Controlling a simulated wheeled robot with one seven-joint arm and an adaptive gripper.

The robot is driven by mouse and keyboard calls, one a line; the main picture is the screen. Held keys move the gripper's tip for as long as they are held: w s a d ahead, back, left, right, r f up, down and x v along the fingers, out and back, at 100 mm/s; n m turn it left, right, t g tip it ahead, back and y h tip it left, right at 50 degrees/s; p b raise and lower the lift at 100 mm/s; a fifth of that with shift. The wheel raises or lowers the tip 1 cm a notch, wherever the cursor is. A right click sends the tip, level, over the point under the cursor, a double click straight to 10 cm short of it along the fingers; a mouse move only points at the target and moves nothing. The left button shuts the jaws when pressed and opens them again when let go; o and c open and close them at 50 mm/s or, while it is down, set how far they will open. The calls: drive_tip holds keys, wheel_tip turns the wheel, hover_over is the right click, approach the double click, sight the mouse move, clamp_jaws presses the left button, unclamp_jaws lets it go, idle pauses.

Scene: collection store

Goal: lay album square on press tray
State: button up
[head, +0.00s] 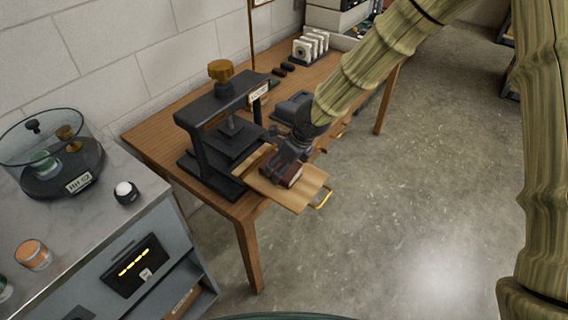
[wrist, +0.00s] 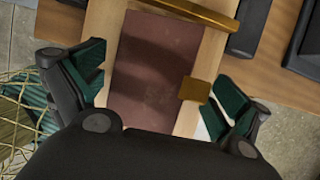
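The album (head: 291,174) is a dark red-brown book with a brass clasp (wrist: 195,89) on its right edge in the wrist view. It appears to lie flat on the pale wooden press tray (head: 300,194), its sides roughly parallel to the tray's sides. The album's cover (wrist: 150,70) fills the middle of the wrist view; its near end is hidden by my gripper. My gripper (wrist: 155,88) is open, with one green-padded finger on each side of the album and pale wood showing between. In the head view my gripper (head: 291,155) is just over the album.
The black press (head: 220,125) with a brass knob stands on the wooden table (head: 160,133) behind the tray. A brass bar (wrist: 190,10) crosses the tray beyond the album. A grey cabinet (head: 110,215) with jars stands at left. The floor at right is clear.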

drive_tip(key=v, duration=1.2)
idle(0.5)
drive_tip(key=shift+r, duration=0.15)
drive_tip(key=shift+c, duration=0.2)
idle(0.8)
